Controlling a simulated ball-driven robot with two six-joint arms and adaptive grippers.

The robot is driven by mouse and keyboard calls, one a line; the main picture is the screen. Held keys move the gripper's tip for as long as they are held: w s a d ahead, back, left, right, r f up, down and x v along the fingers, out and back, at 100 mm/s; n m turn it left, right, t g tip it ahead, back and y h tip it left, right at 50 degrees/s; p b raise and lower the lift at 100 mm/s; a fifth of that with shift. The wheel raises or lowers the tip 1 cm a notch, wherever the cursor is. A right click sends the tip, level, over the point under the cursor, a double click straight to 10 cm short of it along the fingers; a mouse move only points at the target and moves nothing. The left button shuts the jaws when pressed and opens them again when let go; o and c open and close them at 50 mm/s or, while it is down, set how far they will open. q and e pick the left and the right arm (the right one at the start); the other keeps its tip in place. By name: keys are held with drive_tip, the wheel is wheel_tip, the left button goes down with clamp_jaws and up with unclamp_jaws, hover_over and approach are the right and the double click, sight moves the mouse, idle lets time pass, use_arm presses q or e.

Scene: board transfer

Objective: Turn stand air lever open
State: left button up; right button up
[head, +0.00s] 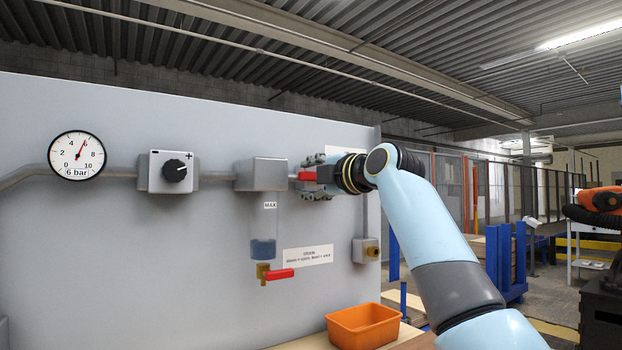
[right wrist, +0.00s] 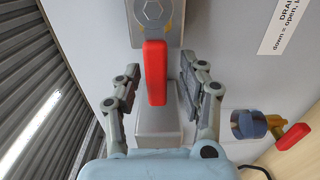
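The red air lever (head: 306,176) is on the panel's pipe, to the right of the grey filter block (head: 262,174). In the right wrist view the lever (right wrist: 155,72) runs from its bolted pivot (right wrist: 152,12) toward the block, in line with the pipe. My right gripper (head: 313,177) is at the lever and hides part of it. In the right wrist view my right gripper (right wrist: 160,75) is open, one finger on each side of the lever with a gap on both sides. My left gripper is out of view.
A gauge (head: 77,155) reads about 6 bar, left of a black regulator knob (head: 174,170). Under the filter bowl (head: 263,230) is a second red lever (head: 280,274), the drain. A brass fitting (head: 371,251) sits lower right. An orange bin (head: 362,326) stands below.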

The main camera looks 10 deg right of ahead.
drive_tip(key=v, duration=1.2)
idle(0.4)
